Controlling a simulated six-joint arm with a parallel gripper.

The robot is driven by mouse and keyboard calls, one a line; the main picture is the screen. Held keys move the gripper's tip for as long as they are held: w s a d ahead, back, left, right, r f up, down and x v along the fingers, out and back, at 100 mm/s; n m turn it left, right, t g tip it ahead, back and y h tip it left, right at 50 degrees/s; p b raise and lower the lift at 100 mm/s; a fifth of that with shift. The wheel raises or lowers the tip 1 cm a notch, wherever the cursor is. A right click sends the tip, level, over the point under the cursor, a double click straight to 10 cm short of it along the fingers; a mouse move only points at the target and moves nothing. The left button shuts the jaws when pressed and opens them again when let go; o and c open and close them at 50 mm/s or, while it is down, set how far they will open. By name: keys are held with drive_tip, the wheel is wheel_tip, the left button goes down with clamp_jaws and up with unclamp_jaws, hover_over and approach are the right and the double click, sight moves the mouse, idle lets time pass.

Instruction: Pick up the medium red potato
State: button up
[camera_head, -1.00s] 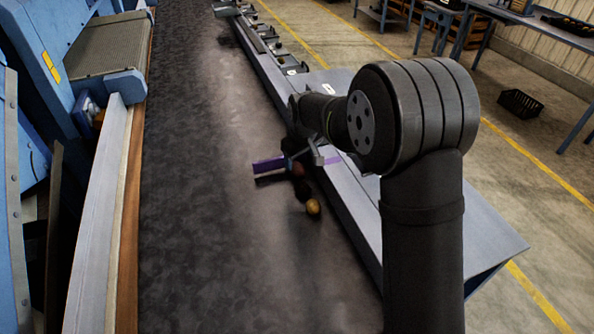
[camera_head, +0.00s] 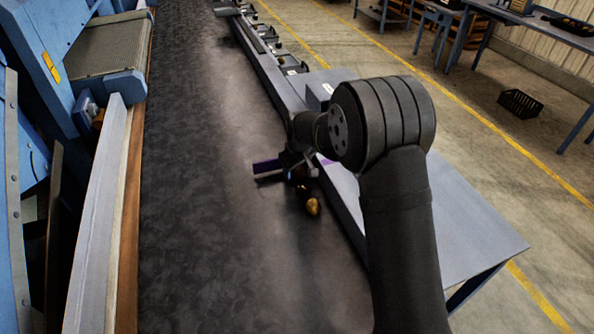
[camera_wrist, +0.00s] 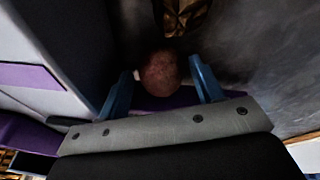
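A round reddish potato (camera_wrist: 161,74) lies between the two blue fingers of my gripper (camera_wrist: 160,66) in the wrist view. The fingers are apart, and a small gap shows on each side of the potato. In the head view my gripper (camera_head: 298,171) is low over the right side of the dark belt, where the wrist and gripper largely hide the reddish potato. A yellow-brown potato (camera_head: 312,206) lies just in front of it. It also shows at the top of the wrist view (camera_wrist: 187,14).
The dark belt (camera_head: 205,200) is clear to the left of my gripper. A grey metal side table (camera_head: 440,225) borders the belt on the right. A wooden-edged rail (camera_head: 128,220) runs along the left.

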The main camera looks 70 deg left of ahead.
drive_tip(key=c, duration=0.8)
